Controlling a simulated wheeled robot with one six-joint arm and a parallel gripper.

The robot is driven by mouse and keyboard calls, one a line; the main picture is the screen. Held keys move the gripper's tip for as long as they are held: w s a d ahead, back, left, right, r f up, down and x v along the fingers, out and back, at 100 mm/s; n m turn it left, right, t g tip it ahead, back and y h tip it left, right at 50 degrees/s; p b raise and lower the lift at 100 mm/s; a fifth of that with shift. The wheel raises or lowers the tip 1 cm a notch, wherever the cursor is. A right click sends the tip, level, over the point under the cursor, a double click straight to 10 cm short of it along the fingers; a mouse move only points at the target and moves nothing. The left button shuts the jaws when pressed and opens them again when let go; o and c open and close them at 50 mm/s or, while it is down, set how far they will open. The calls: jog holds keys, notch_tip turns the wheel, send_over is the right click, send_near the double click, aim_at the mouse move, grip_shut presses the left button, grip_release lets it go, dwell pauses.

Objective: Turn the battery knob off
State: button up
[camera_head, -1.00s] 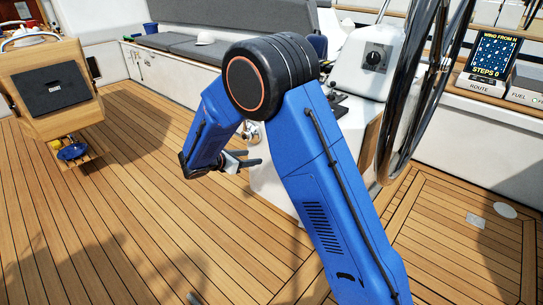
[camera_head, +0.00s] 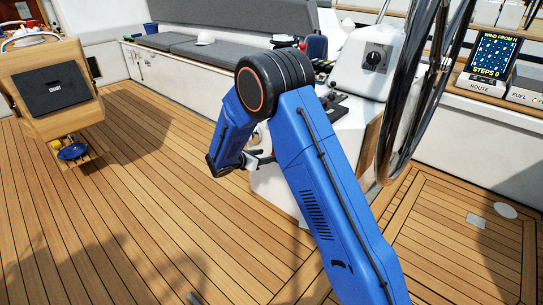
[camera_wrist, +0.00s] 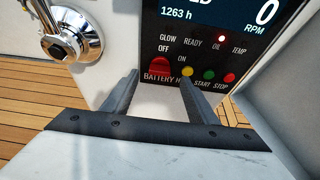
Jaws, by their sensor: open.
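The red battery knob (camera_wrist: 166,70) shows in the wrist view on a black engine panel (camera_wrist: 200,48), below the word OFF. I cannot tell which way the knob points. My gripper (camera_wrist: 158,98) is open, its two dark fingers spread below the knob and pointing toward the panel. The knob is not visible there.
Yellow, green and red buttons (camera_wrist: 209,75) sit right of the knob. A chrome fitting (camera_wrist: 66,45) is on the white wall at left. The steering wheel (camera_head: 408,105) stands at right. A wooden table (camera_head: 75,120) stands far left; open deck lies between.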

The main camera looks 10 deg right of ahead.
jog(key=shift+x, duration=2.6)
jog(key=c, duration=1.1)
jog(key=shift+o, duration=0.2)
